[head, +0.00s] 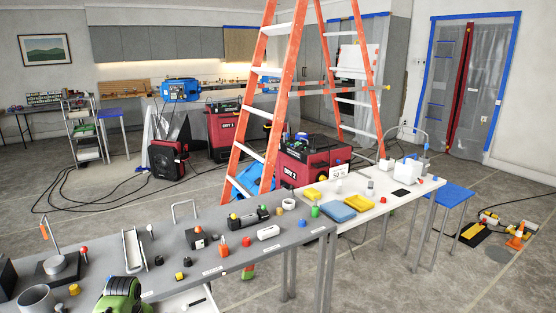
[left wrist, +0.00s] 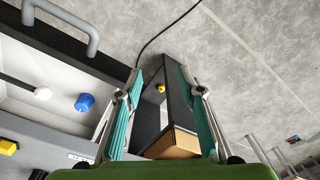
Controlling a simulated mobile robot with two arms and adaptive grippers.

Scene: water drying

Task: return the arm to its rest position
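In the left wrist view my left gripper (left wrist: 165,105) has its two teal-padded fingers spread wide apart. A long dark box-like thing (left wrist: 176,105) with a tan end shows between the fingers. It appears to lie beyond them, and I cannot tell its distance; no grip on it is visible. In the head view a green rounded part (head: 122,295) shows at the bottom edge, seemingly part of my arm or gripper. No fingertips show there. My right gripper is in neither view.
The grey workbench (head: 215,265) carries small knobs and fixtures, with a white table (head: 408,198) beyond it. An orange ladder (head: 288,75) stands behind, near red dryer units (head: 312,160). A blue knob (left wrist: 84,102) and a grey handle (left wrist: 75,22) lie left of my fingers.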

